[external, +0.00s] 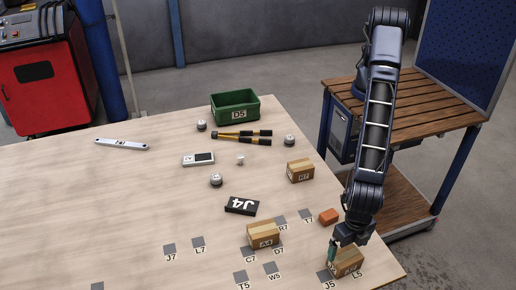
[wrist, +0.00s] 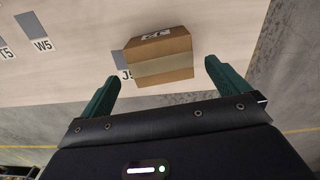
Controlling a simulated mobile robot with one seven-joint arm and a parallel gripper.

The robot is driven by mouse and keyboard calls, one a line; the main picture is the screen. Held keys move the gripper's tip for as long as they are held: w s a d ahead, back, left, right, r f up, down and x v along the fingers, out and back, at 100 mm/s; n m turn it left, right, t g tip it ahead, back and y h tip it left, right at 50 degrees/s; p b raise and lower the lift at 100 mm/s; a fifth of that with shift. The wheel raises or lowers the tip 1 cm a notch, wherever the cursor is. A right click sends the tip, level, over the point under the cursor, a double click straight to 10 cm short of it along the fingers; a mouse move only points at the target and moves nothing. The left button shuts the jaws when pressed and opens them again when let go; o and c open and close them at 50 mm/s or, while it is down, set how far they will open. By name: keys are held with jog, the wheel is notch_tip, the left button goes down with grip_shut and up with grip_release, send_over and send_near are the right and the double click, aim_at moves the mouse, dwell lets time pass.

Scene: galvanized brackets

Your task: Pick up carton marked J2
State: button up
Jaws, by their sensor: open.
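A brown cardboard carton (external: 349,264) with a tape band sits near the table's front right corner, by the J5 and L5 labels. Its own marking is partly hidden by my gripper in the external view. In the wrist view the carton (wrist: 161,64) lies ahead, between the lines of the two fingers, with a white label on top seen at a slant that I cannot read surely. My gripper (external: 331,252) is at this carton in the external view. In the wrist view my gripper (wrist: 161,72) is open, its green fingers apart either side with nothing held.
Another carton, A4 (external: 263,236), stands to the left, and carton R7 (external: 300,171) is farther back. A black J4 block (external: 241,206), orange block (external: 328,216) and green D5 crate (external: 235,108) are also on the table (external: 90,200). The table edge is close beside the near carton.

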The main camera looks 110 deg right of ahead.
aim_at(343, 251)
jog(key=shift+a+f, duration=0.1)
jog(key=shift+f, duration=3.3)
jog(key=shift+c, duration=0.4)
jog(key=c, duration=1)
jog(key=shift+o, duration=0.2)
jog(key=shift+r, duration=0.15)
